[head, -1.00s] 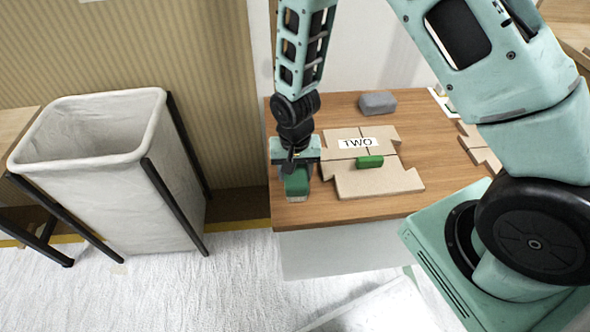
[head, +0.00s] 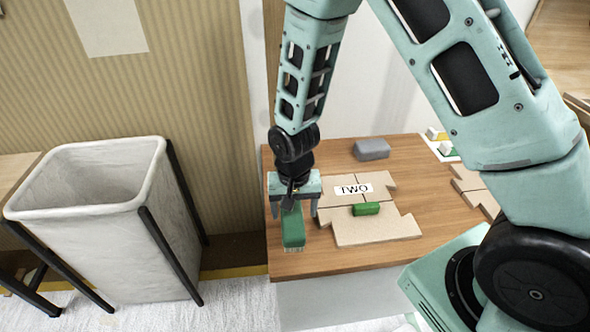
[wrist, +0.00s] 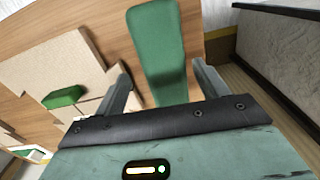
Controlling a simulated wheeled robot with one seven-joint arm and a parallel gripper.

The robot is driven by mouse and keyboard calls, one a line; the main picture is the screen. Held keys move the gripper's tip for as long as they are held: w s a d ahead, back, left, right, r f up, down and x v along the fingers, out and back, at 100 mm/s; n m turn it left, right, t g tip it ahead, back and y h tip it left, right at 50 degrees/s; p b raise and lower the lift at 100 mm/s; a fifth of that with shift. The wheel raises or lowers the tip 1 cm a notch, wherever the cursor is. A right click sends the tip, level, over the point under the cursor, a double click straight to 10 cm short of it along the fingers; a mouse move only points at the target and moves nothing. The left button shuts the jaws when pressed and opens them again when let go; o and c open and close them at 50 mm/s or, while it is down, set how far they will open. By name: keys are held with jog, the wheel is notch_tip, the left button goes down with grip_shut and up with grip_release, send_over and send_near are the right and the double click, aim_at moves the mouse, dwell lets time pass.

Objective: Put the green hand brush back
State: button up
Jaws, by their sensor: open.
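The green hand brush (head: 293,229) is on the left part of the wooden table top, near its front left edge, with pale bristles along its near end. In the wrist view the brush (wrist: 158,45) is a long green shape running away from the palm. My gripper (head: 294,206) is open over the brush's far end. In the wrist view its two fingers (wrist: 160,88) stand on either side of the brush, with a visible gap on both sides.
A grey block (head: 372,149) lies at the back. A white bin (head: 92,220) in a dark frame stands left of the table.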

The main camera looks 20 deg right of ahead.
aim_at(295, 215)
notch_tip(295, 215, up, 13)
jog(key=p, duration=0.3)
jog(key=s+a+r+n, duration=0.3)
jog(key=s+r+n, duration=0.3)
jog(key=s, duration=0.4)
jog(key=s+a+r+n, duration=0.4)
jog(key=s+r+n, duration=0.2)
jog(key=s, duration=0.4)
notch_tip(295, 215, up, 19)
jog(key=p, duration=1.9)
jog(key=shift+y, duration=0.3)
jog(key=shift+w+d+f, duration=0.1)
jog(key=shift+f, duration=0.05)
